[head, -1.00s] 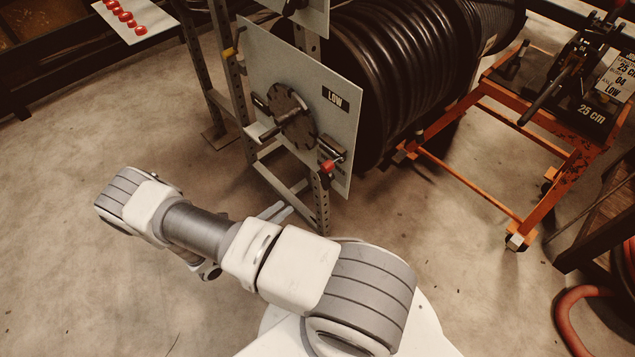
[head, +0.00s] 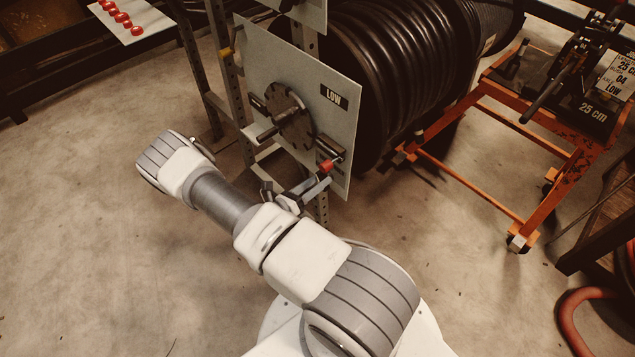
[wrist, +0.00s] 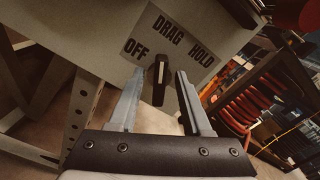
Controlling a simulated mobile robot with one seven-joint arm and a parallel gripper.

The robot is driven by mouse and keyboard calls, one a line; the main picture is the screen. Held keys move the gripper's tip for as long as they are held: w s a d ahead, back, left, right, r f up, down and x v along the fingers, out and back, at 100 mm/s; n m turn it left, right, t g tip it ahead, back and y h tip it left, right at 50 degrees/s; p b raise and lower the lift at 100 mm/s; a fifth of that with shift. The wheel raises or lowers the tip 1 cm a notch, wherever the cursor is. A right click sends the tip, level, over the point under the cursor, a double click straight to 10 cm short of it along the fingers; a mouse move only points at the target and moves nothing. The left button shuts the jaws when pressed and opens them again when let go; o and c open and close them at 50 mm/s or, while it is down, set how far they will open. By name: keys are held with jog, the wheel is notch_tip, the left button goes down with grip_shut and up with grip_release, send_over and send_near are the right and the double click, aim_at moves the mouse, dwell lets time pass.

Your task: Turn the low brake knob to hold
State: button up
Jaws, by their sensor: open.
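The low brake knob (wrist: 158,82) is a dark narrow handle with a pale line, under a label plate (wrist: 173,44) reading OFF, DRAG and HOLD. The pale line points up in the wrist view, toward the OFF–DRAG side; I cannot tell its exact setting. My gripper (wrist: 160,73) is open, with one finger on each side of the knob and visible gaps. In the head view my gripper (head: 317,187) is at the lower right of the panel marked LOW (head: 347,132), just below a red-tipped part (head: 326,166). The knob cannot be made out there.
A round dark hub (head: 291,119) with a handle projects from the panel, left of my gripper. A reel of black hose (head: 405,75) is behind the panel. An orange cart (head: 480,192) stands to the right. The floor at left is clear.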

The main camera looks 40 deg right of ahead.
grip_shut()
jog(key=shift+m, duration=0.3)
jog(key=m, duration=0.3)
jog(key=m+p, duration=0.1)
jog(key=m, duration=0.7)
jog(key=shift+s, duration=0.25)
jog(key=shift+m, duration=0.3)
dwell(0.4)
grip_release()
